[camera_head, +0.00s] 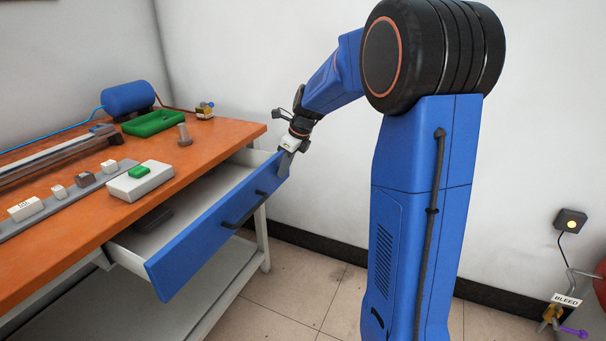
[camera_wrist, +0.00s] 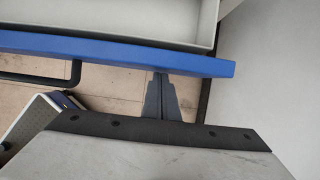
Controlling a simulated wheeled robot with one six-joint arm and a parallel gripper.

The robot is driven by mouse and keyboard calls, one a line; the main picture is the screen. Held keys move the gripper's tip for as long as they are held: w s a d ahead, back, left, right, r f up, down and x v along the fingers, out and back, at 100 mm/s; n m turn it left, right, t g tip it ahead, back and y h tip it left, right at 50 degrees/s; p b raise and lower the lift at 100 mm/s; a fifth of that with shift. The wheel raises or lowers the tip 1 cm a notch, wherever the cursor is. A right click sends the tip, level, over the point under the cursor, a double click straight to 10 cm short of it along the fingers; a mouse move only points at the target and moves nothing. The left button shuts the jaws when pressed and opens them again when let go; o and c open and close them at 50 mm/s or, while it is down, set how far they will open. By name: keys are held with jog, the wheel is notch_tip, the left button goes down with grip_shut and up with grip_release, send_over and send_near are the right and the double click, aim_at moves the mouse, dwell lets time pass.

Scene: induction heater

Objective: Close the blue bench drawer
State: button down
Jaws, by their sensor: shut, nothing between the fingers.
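The blue bench drawer (camera_head: 215,234) stands pulled out from under the orange bench top, with its white inside showing. It has a dark bar handle (camera_head: 243,212) on its front. My gripper (camera_head: 284,165) is at the right end of the drawer front, near its top corner. In the wrist view the blue drawer front (camera_wrist: 120,52) runs across the upper part, and my shut gripper fingers (camera_wrist: 161,80) reach up to its edge near the right end. The fingertips appear to meet the front's outer face; whether they touch cannot be told. Nothing is held.
A dark flat object (camera_head: 153,220) lies inside the drawer. The orange bench top (camera_head: 185,195) carries a white box with a green button (camera_head: 140,181), a green tray (camera_head: 152,123) and a blue cylinder (camera_head: 128,98).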

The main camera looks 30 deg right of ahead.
jog(key=w+a, duration=0.3)
jog(key=w, duration=0.1)
jog(key=w+a, duration=0.2)
jog(key=w, duration=0.2)
jog(key=w+a, duration=0.3)
jog(key=shift+w+a, duration=0.3)
jog(key=shift+w, duration=0.1)
